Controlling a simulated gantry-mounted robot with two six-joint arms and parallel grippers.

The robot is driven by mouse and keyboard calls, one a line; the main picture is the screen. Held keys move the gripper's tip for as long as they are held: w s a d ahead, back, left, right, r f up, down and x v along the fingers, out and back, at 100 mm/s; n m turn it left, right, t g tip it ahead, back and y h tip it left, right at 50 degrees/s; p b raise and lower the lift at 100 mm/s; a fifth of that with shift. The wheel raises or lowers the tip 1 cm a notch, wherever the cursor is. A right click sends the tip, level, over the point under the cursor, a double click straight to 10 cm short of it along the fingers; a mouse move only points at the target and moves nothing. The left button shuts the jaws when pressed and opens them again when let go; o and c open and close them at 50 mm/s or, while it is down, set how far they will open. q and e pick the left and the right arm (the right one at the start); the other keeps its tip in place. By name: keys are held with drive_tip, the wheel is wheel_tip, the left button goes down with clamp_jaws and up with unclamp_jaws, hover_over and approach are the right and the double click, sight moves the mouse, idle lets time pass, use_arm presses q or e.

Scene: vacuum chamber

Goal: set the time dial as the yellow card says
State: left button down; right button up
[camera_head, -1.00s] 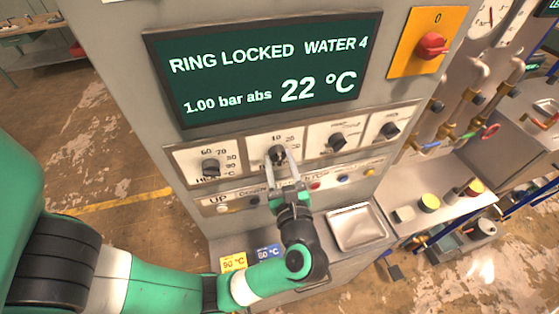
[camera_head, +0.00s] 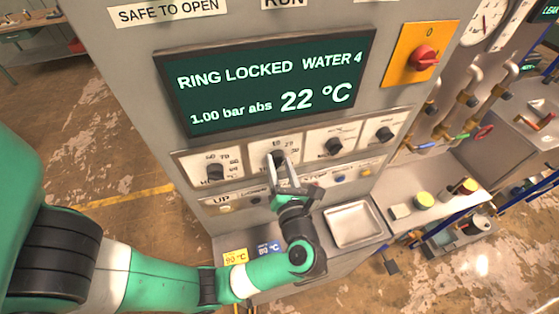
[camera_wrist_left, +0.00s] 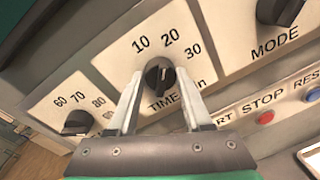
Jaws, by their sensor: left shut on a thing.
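The time dial (camera_head: 279,160) is a black knob on a white plate, the second from the left in the row under the display. In the left wrist view the dial (camera_wrist_left: 160,76) shows with the numbers 10, 20 and 30 and the word TIME. Its pale mark seems to point up, between 10 and 20. My left gripper (camera_head: 281,168) is shut on the knob, with one pale finger on each side, also in the left wrist view (camera_wrist_left: 159,84). The yellow card (camera_head: 235,257) lies low on the cabinet; its small print appears to include 90 °C. My right gripper is out of view.
A temperature dial (camera_head: 214,172) is left of the time dial, a mode dial (camera_head: 334,146) right. Buttons run below, near the gripper. A metal tray (camera_head: 354,225) sits lower right. The display (camera_head: 270,82) reads 22 °C.

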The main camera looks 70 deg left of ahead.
use_arm(q)
drive_tip(key=shift+m, duration=0.5)
drive_tip(key=shift+c, duration=1.6)
unclamp_jaws()
drive_tip(key=s+d+b, duration=0.1)
drive_tip(key=d+b, duration=0.1)
drive_tip(key=d, duration=0.9)
drive_tip(key=shift+s+d+r, duration=0.2)
drive_tip(key=shift+d+r, duration=0.1)
drive_tip(key=shift+r, duration=0.05)
